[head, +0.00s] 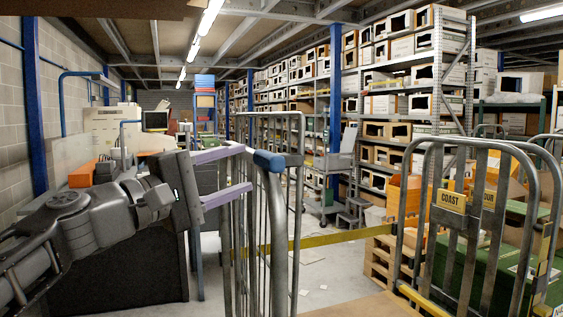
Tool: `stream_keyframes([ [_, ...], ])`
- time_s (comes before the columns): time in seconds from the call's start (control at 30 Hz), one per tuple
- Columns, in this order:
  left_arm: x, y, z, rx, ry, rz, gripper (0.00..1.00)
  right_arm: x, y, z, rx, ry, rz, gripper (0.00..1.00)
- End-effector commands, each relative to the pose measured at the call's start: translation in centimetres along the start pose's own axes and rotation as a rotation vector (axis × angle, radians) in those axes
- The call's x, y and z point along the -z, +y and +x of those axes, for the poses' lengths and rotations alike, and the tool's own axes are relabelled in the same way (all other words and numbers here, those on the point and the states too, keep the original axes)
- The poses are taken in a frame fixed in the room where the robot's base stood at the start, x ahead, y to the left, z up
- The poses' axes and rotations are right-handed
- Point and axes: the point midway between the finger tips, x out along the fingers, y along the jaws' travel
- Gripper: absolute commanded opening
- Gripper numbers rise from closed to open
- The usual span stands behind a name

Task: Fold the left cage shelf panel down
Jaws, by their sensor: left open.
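A grey tubular cage (299,190) with upright bars stands in the middle of the head view. A thick bent tube with a blue sleeve (269,161) rises at its near side. I cannot clearly tell which barred part is the shelf panel. My left gripper (246,169) reaches in from the left, with two purple fingers spread one above the other. Its fingertips are beside the near bars and the blue sleeve, with nothing visibly clamped between them. Whether they touch the bars is unclear. My right gripper is out of view.
Another tubular cage with a COAST label (452,198) stands at the right, holding green crates (482,268). A yellow strip (335,238) crosses behind the middle cage. Box-filled racks (400,105) line the back right. A step stool (352,212) stands beyond open floor (325,275).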

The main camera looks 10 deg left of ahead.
Motion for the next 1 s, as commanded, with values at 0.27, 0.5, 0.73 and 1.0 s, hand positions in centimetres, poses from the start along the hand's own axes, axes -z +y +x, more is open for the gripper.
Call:
stream_keyframes([
  [0.27,-0.1,-0.1,0.0,0.004,-0.005,-0.006,0.49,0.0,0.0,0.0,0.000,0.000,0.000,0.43],
  [0.5,-0.1,-0.1,1.1,0.006,-0.006,-0.007,0.49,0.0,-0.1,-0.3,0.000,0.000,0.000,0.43],
  [0.73,-0.2,-0.1,4.5,0.007,-0.006,-0.007,0.49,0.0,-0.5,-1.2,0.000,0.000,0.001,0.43],
  [1.0,-0.1,-0.2,7.6,0.006,-0.004,-0.006,0.49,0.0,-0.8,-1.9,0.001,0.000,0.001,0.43],
])
